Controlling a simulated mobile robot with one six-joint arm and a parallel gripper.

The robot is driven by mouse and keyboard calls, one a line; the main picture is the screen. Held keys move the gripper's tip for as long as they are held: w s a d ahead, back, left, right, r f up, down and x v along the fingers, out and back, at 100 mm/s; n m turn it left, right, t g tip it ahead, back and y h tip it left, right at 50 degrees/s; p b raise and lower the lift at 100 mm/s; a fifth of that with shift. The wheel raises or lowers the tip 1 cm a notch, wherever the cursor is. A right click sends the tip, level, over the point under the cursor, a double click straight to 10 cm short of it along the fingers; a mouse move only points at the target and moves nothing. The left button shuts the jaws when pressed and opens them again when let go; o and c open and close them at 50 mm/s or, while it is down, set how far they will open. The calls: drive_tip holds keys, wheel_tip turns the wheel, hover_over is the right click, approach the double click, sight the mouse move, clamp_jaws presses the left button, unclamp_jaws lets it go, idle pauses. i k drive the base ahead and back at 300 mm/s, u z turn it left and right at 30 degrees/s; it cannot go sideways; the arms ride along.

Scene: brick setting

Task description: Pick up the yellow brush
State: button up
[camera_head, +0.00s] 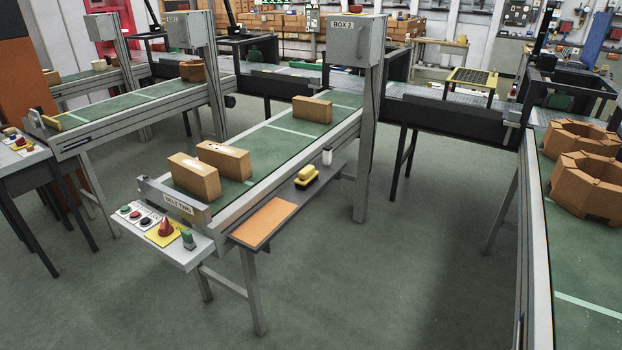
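The yellow brush (307,175) lies on the narrow grey side shelf (322,178) along the right side of the middle conveyor. It has a yellow top, and a dark part shows beneath it. Nothing is touching it from above. My gripper is not in view, so whether it is open or shut is not shown.
An orange-brown board (264,224) and a small white container (327,156) flank the brush. Bricks (195,177) lie on the middle belt. A control panel (163,229) is at its front end. A post (370,130) rises behind the shelf. Floor (410,260) to the right is clear.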

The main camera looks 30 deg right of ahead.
sight(308, 176)
drive_tip(key=z, duration=0.55)
drive_tip(key=i, duration=1.2)
drive_tip(key=z, duration=0.45)
drive_tip(key=k, duration=0.2)
drive_tip(key=u, duration=2.95)
